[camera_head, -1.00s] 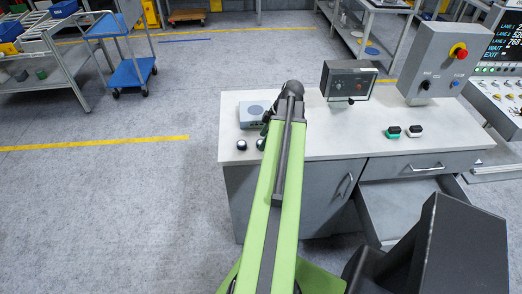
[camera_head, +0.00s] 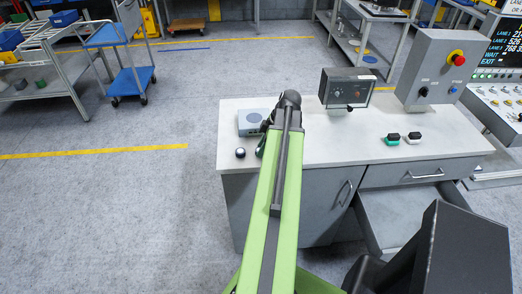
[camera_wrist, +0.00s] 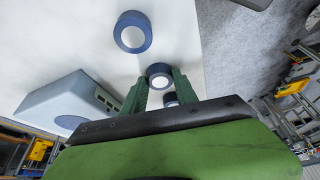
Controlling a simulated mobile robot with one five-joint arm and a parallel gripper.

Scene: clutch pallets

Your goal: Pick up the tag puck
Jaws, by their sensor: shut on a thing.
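My gripper (camera_wrist: 160,88) has two green fingers, shut on a dark-blue puck with a pale round top (camera_wrist: 158,72) between the fingertips. I cannot tell whether it is clear of the worktop. A similar puck (camera_wrist: 132,32) lies on the white worktop beyond the fingertips; a small dark puck with a pale top (camera_head: 240,153) also shows in the head view near the left front edge. In the head view my arm hides most of the gripper and the held puck.
A grey-blue box (camera_head: 253,121) stands close to the gripper, also in the wrist view (camera_wrist: 70,98). A drawer (camera_head: 400,213) hangs open below.

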